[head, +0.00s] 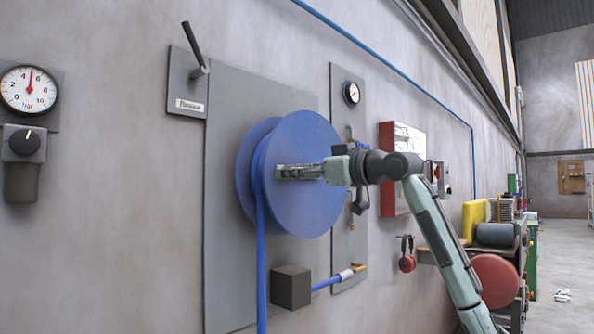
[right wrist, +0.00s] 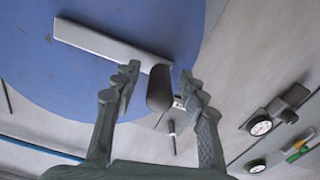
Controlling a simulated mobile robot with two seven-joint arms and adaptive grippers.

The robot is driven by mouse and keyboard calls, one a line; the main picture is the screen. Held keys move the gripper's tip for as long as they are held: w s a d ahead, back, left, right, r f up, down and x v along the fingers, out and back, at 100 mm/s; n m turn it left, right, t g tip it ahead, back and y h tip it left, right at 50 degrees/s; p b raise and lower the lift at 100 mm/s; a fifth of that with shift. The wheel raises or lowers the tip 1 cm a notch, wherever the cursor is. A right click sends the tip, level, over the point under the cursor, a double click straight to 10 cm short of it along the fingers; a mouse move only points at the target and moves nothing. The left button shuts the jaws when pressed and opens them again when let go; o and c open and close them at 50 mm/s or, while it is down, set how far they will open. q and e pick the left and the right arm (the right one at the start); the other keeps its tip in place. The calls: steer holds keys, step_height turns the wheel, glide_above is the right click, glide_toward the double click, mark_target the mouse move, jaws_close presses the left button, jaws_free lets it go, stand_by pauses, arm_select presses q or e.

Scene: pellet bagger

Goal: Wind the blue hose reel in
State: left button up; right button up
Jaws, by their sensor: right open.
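The blue hose reel (head: 312,208) is mounted on a grey wall plate, and its disc also fills much of the right wrist view (right wrist: 110,85). The blue hose (head: 261,250) hangs straight down from its left side. In the right wrist view a pale crank bar (right wrist: 105,42) lies across the disc, with a dark handle (right wrist: 160,90) at its end. My right gripper (head: 282,172) is in front of the disc. Its open fingers (right wrist: 159,77) stand on either side of the handle, with visible gaps. In the head view the gripper hides the handle. My left gripper is not in view.
A dark box (head: 291,288) sits below the reel, with a short blue hose (head: 326,284) running right to a fitting. A lever (head: 194,44) is above left. A gauge panel (head: 349,250) and a red cabinet (head: 388,170) stand right of the reel.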

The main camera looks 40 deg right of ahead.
steer(key=shift+c, duration=0.5)
jaws_close()
